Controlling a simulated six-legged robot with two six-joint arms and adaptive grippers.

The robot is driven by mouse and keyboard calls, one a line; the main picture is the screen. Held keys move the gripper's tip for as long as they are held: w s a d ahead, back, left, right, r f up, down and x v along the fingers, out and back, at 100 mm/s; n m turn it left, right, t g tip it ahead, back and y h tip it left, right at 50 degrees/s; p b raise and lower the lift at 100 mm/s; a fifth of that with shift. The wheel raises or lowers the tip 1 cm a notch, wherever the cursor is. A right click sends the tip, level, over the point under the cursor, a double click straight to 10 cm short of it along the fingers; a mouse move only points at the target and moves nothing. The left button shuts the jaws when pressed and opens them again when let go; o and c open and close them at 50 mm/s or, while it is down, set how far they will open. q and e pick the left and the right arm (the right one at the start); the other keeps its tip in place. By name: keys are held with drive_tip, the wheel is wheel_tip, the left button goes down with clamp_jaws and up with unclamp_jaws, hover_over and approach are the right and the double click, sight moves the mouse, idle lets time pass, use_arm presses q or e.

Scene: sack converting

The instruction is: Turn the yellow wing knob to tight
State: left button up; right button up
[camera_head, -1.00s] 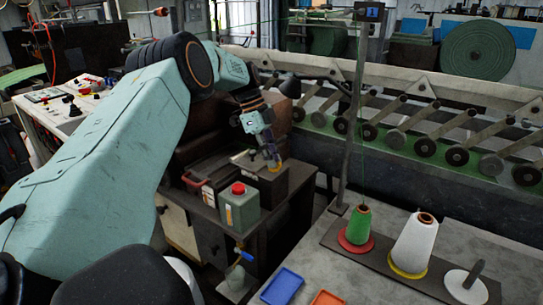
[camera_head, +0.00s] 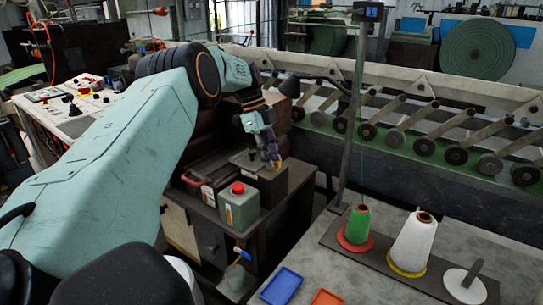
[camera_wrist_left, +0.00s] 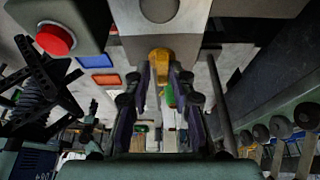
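The yellow wing knob (camera_wrist_left: 159,62) sits against a pale metal plate (camera_wrist_left: 135,45) at the top middle of the left wrist view. My left gripper (camera_wrist_left: 160,72) has its fingertips drawn in, one on each side of the knob, and looks shut on it. In the head view, my left gripper (camera_head: 273,160) points down over a dark box (camera_head: 272,183) on the cabinet. There the fingers hide most of the knob, and its turn angle is hard to read. My right gripper is not in view.
A grey-green can with a red cap (camera_head: 239,206) stands close in front of the box. A red tray (camera_head: 192,180) lies left of it. A post (camera_head: 347,150) and a table with a green thread cone (camera_head: 358,224) and a white cone (camera_head: 414,243) are to the right.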

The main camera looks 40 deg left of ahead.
use_arm(q)
drive_tip(key=shift+o, duration=0.4)
drive_tip(key=shift+w, duration=0.1)
drive_tip(key=shift+a+r, duration=0.15)
drive_tip(key=v, duration=0.7)
idle(0.6)
